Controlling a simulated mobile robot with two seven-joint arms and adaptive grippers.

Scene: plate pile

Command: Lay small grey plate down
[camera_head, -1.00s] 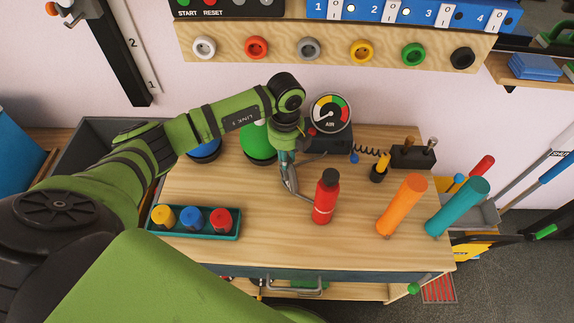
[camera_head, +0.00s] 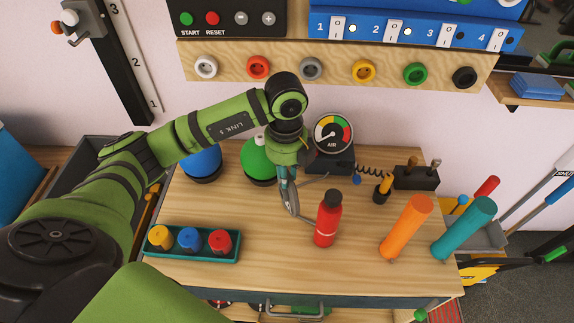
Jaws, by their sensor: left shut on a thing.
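My left gripper (camera_head: 291,212) points down over the wooden bench top, left of a red bottle (camera_head: 328,220). Its fingers are slim and grey and look closed. The small grey plate cannot be made out clearly; only thin grey slivers show by the fingers, and my wrist and the viewing angle hide the rest. I cannot tell whether it touches the bench. My right gripper is not in view.
The bench (camera_head: 280,255) is clear in front of the gripper. A green domed thing (camera_head: 257,160) and a gauge (camera_head: 333,133) stand behind. A teal tray (camera_head: 190,255) with coloured knobs lies left; orange (camera_head: 407,225) and teal (camera_head: 465,228) cylinders stand right.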

